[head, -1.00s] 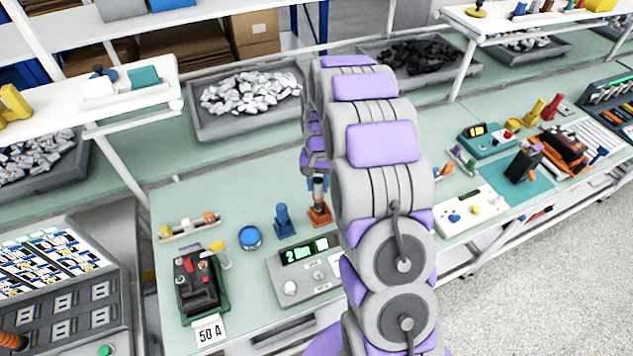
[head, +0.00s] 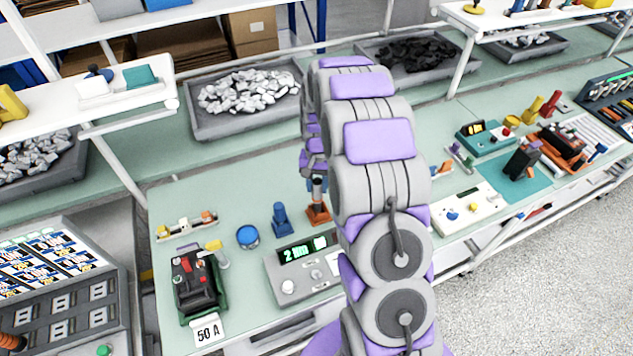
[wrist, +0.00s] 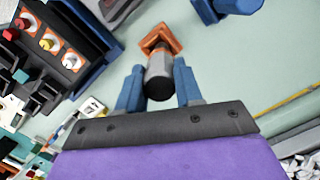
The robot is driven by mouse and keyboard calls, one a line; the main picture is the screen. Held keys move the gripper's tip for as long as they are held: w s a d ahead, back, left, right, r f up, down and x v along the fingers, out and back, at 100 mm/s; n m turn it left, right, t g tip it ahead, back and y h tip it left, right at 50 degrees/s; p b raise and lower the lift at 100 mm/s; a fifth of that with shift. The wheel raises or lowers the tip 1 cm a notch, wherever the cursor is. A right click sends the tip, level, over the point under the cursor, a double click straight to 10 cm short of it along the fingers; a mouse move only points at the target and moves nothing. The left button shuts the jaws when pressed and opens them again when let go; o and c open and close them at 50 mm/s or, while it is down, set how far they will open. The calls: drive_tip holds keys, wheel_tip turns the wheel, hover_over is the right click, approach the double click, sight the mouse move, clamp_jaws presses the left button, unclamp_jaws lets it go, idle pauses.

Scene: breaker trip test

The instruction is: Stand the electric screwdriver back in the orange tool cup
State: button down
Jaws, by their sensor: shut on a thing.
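The electric screwdriver (head: 317,188) is upright, with a dark end and a grey and orange body. The orange tool cup (head: 318,214) stands on the green bench directly under it. In the wrist view, my gripper (wrist: 158,72) has its blue fingers on either side of the screwdriver (wrist: 159,80), shut on it. The screwdriver's far end overlaps the orange cup (wrist: 160,38) and looks to be in or just over its mouth; I cannot tell how deep. In the head view my arm hides most of the gripper.
A blue holder (head: 280,218) stands left of the cup, and a round blue tub (head: 248,236) is further left. A meter box (head: 300,266) is in front. A breaker on a stand (head: 197,282) is at front left. A bin of pale pieces (head: 245,97) sits behind.

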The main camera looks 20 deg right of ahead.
drive_tip(key=shift+f, duration=0.9)
drive_tip(key=shift+r, duration=0.15)
drive_tip(key=shift+r+p, duration=0.3)
drive_tip(key=shift+r, duration=0.9)
drive_tip(key=shift+d+p, duration=0.25)
drive_tip(key=shift+p, duration=0.05)
idle(1.2)
drive_tip(key=shift+f+b, duration=0.35)
drive_tip(key=shift+f, duration=2.15)
drive_tip(key=c, duration=0.7)
unclamp_jaws()
drive_tip(key=shift+o, duration=0.2)
wheel_tip(320, 180, up, 17)
drive_tip(key=w+d+p, duration=0.1)
drive_tip(key=w, duration=0.1)
